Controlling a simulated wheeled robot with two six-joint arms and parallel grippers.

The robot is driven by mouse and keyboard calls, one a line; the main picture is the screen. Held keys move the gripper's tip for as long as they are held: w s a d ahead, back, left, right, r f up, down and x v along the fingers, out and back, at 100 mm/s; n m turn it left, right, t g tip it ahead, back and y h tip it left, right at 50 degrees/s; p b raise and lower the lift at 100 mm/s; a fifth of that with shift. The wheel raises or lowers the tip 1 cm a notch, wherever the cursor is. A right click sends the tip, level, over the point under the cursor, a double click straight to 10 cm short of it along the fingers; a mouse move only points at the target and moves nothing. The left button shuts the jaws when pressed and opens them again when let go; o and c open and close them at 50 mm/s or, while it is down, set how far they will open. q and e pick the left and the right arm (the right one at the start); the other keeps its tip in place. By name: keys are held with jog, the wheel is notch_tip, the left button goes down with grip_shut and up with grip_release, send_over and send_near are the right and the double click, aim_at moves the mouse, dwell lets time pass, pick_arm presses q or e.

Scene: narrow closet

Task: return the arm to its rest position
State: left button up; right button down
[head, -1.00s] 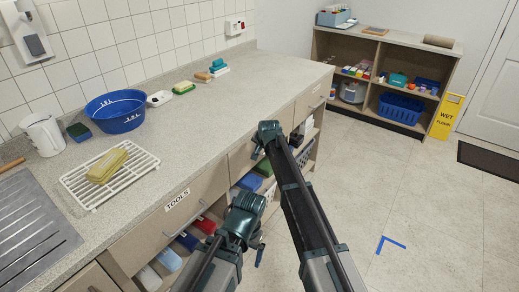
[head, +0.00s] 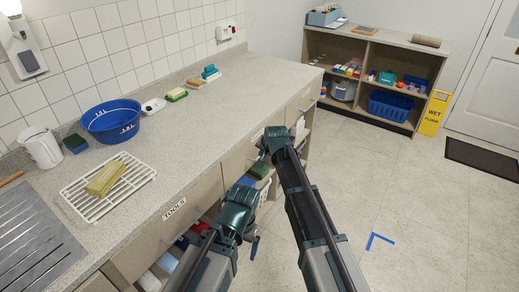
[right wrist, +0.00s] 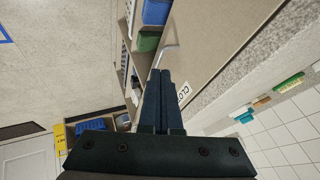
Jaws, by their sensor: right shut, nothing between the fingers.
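My right arm reaches up the middle of the head view, and its gripper (head: 261,157) is small and partly hidden at the far end, beside the front of the counter. In the right wrist view the two dark fingers (right wrist: 160,74) are together, with nothing between them. Their tips are near a thin metal handle (right wrist: 168,52) on a beige front; I cannot tell whether they touch it. My left arm (head: 236,212) is folded lower down, left of the right arm. Its gripper is mostly hidden behind the wrist, so its jaws do not show.
The counter (head: 215,120) runs along the left, with a blue basin (head: 110,122), a white rack (head: 130,176) and sponges on it. Below it are a TOOLS drawer (head: 175,209) and open shelves. A shelf unit (head: 368,45) and a yellow sign (head: 434,113) stand far back.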

pick_arm(q)
jog(key=shift+r, duration=0.6)
pick_arm(e)
jog(key=shift+s+d+r, duration=0.15)
jog(key=shift+s+r, duration=0.25)
jog(key=shift+r, duration=0.15)
pick_arm(q)
notch_tip(320, 180, up, 4)
jog(key=p, duration=0.4)
pick_arm(e)
jog(key=s+d+n+g+h, duration=0.1)
jog(key=s+d+n+g, duration=0.1)
jog(key=s, duration=1.6)
jog(key=s+d+n+g+h, duration=0.2)
jog(key=s+n+g, duration=0.3)
jog(key=s, duration=1.4)
jog(key=shift+d+n+h, duration=0.15)
jog(key=shift+n+h, duration=0.15)
jog(key=shift+n, duration=0.9)
jog(key=shift+f, duration=0.1)
